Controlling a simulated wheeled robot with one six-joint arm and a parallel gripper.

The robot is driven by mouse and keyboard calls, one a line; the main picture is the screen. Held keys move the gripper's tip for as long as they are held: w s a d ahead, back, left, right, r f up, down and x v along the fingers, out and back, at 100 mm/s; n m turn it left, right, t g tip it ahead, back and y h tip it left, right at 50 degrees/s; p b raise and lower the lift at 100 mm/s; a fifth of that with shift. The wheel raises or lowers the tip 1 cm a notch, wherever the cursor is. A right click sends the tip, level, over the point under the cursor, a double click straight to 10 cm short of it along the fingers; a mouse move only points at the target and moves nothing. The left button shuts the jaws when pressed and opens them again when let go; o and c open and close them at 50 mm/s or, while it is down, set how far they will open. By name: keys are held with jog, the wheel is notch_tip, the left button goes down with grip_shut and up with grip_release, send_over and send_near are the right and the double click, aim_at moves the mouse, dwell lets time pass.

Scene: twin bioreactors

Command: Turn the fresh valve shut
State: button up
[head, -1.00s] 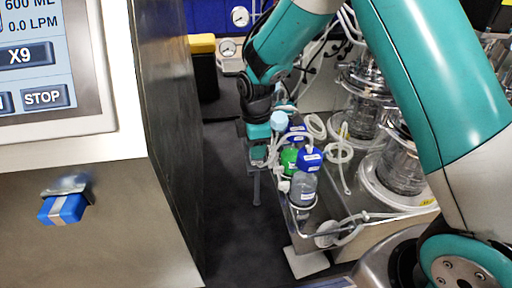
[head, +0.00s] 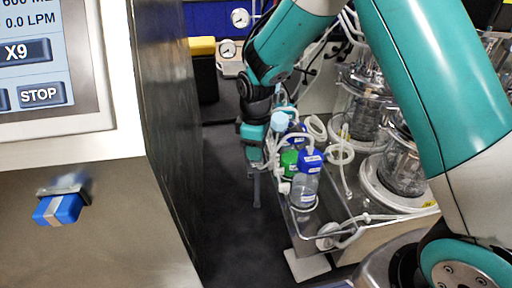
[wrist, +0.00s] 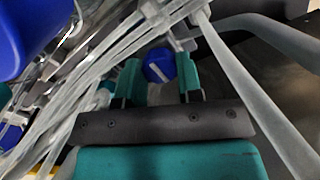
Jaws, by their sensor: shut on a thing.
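My gripper (head: 254,146) points down at the left edge of the steel bench, left of the bottles. In the wrist view its two teal fingers (wrist: 158,72) are closed around a small round blue piece (wrist: 158,62), which looks like the handle of the fresh valve. Pale tubes run close by on both sides. In the head view the gripper and tubing hide the piece, and I cannot read the valve's angle.
Blue-capped (head: 311,158) and green bottles stand right of my gripper, with looped tubing around them. Glass vessels (head: 404,165) stand behind on the bench. A cabinet with a screen (head: 50,60) and a blue block (head: 58,209) fills the left. Dark floor (head: 228,230) lies open between.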

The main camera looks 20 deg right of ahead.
jog(key=o, duration=0.9)
notch_tip(320, 180, up, 18)
jog(key=b, duration=0.3)
jog(key=shift+f, duration=0.25)
jog(key=shift+s, duration=0.1)
jog(key=s+a+f+m+y, duration=0.1)
jog(key=s, duration=0.7)
jog(key=s+a+f+m+y, duration=0.1)
jog(key=s+a, duration=0.1)
jog(key=s, duration=0.7)
jog(key=s+a+f+m+y, duration=0.1)
jog(key=s+a+m+y, duration=0.1)
jog(key=s, duration=0.7)
jog(key=shift+s+b, duration=0.1)
jog(key=shift+b, duration=0.25)
